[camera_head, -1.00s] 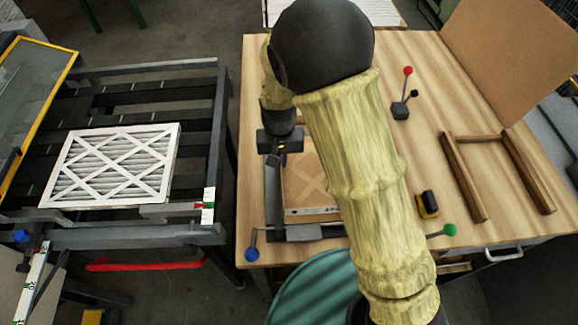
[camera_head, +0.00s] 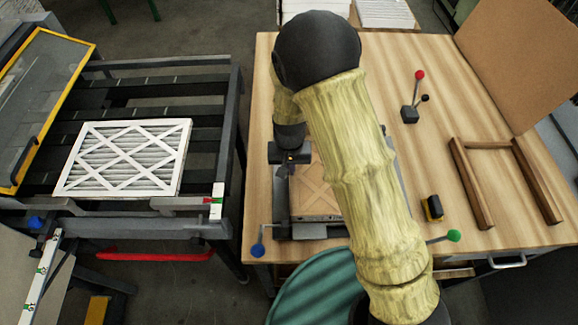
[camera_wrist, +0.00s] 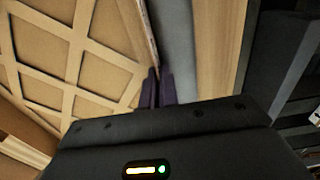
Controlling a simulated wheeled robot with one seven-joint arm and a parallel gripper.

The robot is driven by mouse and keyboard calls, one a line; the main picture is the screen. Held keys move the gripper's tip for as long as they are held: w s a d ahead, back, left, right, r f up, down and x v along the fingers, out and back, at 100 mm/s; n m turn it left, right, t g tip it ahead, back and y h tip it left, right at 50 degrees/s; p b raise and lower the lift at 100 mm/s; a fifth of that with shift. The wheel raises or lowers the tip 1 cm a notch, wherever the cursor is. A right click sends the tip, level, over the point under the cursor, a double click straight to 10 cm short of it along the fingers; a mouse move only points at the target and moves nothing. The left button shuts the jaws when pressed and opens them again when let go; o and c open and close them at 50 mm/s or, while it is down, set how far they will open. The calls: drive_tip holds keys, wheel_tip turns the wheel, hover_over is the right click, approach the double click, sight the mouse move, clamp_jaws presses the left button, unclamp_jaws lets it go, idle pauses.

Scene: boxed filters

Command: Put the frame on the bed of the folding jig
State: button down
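The brown cardboard frame (camera_head: 318,192), with a crossed lattice face, lies inside the bars of the folding jig (camera_head: 281,205) on the wooden table. My arm covers its right part. The lattice fills the left of the wrist view (camera_wrist: 75,45), with a grey jig bar (camera_wrist: 178,45) beside it. My gripper (camera_wrist: 157,88) has its two dark fingers close together at the frame's side wall and looks shut on that wall. In the head view my gripper (camera_head: 290,163) is at the frame's far left corner. I cannot tell whether the frame's underside touches the bed.
Blue (camera_head: 258,250) and green (camera_head: 453,236) knobbed levers flank the jig. A red-knobbed lever (camera_head: 410,114), a yellow-black block (camera_head: 433,208) and a wooden U-shaped fixture (camera_head: 468,185) are to the right. A white pleated filter (camera_head: 125,160) lies on the left rack.

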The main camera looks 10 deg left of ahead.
drive_tip(key=shift+f, duration=0.2)
drive_tip(key=c, duration=1.7)
unclamp_jaws()
drive_tip(key=shift+r, duration=0.1)
wheel_tip(320, 180, up, 12)
drive_tip(key=shift+r+b, duration=0.1)
drive_tip(key=shift+b, duration=1.15)
